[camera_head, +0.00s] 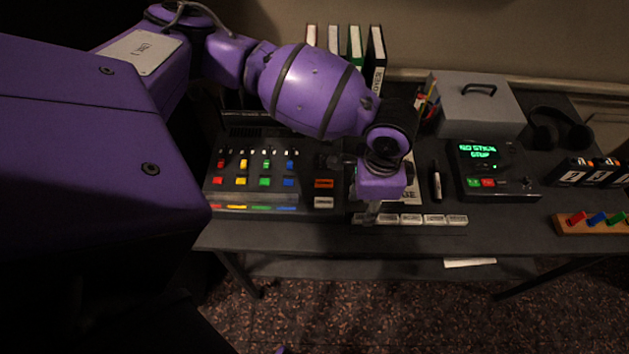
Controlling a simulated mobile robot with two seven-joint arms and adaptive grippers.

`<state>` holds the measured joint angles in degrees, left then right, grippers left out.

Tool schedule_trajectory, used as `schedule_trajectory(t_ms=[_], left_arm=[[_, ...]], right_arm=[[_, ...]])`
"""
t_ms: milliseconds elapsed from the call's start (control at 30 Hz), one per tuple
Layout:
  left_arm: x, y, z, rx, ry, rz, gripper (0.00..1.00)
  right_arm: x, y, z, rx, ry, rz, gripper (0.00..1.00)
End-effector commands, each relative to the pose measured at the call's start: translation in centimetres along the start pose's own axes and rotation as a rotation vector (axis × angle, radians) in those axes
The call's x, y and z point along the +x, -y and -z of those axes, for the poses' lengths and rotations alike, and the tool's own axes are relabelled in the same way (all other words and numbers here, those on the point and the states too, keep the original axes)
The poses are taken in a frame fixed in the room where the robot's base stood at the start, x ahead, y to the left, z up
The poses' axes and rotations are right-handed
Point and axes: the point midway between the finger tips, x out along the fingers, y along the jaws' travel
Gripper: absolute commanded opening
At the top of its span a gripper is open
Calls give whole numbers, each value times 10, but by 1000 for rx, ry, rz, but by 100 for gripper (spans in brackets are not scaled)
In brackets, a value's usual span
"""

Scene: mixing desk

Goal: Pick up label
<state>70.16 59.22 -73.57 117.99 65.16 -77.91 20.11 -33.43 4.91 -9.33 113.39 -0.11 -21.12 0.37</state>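Several small white labels lie in a row near the desk's front edge, among them one label (433,219) toward the right of the row. My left gripper (369,214) comes down from its purple wrist at the left end of this row. Its fingers are small and dark, and I cannot tell whether they are open, shut or touching a label. The wrist hides part of the desk behind it, including part of a printed sheet (413,189). My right gripper is not in view.
A mixing console (254,182) with coloured buttons stands left of the gripper. A marker (436,184), a device with a green screen (487,170) and a grey box (476,102) are to the right. Binders (355,45) stand behind. A white paper (470,262) lies below the desktop.

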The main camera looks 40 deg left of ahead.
Motion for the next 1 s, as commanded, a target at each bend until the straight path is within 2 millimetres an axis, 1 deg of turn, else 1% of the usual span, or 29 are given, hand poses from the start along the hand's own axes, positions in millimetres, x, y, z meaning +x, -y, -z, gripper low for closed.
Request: schedule_trajectory(t_ms=[300,400,567,833,867,1000], left_arm=[[45,3,1,-1,3,-4,38],[51,3,1,0,1,-3,38],[50,3,1,0,0,-2,38],[50,3,1,0,-1,-2,4],[50,3,1,0,-1,-2,2],[49,4,2,0,-1,-1,2]], right_arm=[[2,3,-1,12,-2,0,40],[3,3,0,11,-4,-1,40],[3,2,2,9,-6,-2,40],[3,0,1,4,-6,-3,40],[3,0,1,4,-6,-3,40],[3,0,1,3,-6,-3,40]])
